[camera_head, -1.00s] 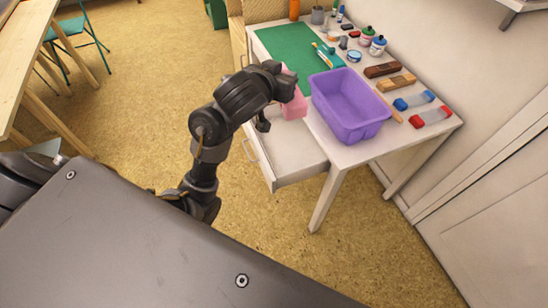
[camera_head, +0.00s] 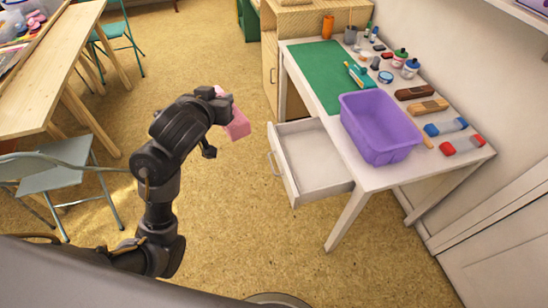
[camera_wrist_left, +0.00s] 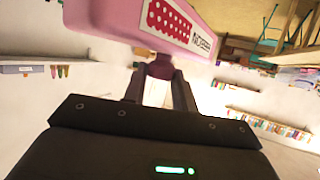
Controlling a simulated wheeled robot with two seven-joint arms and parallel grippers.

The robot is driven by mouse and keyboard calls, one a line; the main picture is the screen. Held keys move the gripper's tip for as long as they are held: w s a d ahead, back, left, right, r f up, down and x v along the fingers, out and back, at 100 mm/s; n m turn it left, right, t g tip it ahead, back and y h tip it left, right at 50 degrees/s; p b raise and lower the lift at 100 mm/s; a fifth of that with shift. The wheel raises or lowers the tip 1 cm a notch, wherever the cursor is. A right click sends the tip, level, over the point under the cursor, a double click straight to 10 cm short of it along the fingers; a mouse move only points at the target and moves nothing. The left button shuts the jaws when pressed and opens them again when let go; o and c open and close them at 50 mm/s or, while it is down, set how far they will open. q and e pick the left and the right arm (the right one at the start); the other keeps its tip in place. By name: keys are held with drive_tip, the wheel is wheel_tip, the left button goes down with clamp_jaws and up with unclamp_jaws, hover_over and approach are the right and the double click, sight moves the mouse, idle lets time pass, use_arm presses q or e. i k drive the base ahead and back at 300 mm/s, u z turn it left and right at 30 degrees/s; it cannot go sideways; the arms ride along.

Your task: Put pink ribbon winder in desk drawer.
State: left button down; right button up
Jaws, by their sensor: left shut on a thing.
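The pink ribbon winder (camera_head: 237,125) is held in my left gripper (camera_head: 222,102), out over the open floor to the left of the desk. In the left wrist view the pink ribbon winder (camera_wrist_left: 120,18) fills the top, with a dotted red panel and a white label, and the left gripper's fingers (camera_wrist_left: 160,90) close on its lower part. The desk drawer (camera_head: 315,158) is pulled open and looks empty. The gripper is to the left of the drawer, apart from it. My right gripper is not in view.
The white desk (camera_head: 352,172) carries a purple bin (camera_head: 380,125), a green mat (camera_head: 318,72), brushes, bottles and ink pads. A grey folding chair (camera_head: 50,178) and a wooden table (camera_head: 50,75) stand at left. Floor between them is clear.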

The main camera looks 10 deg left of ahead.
sight(307, 150)
drive_tip(key=u, duration=1.45)
drive_tip(key=i, duration=3.4)
drive_tip(key=z, duration=4.65)
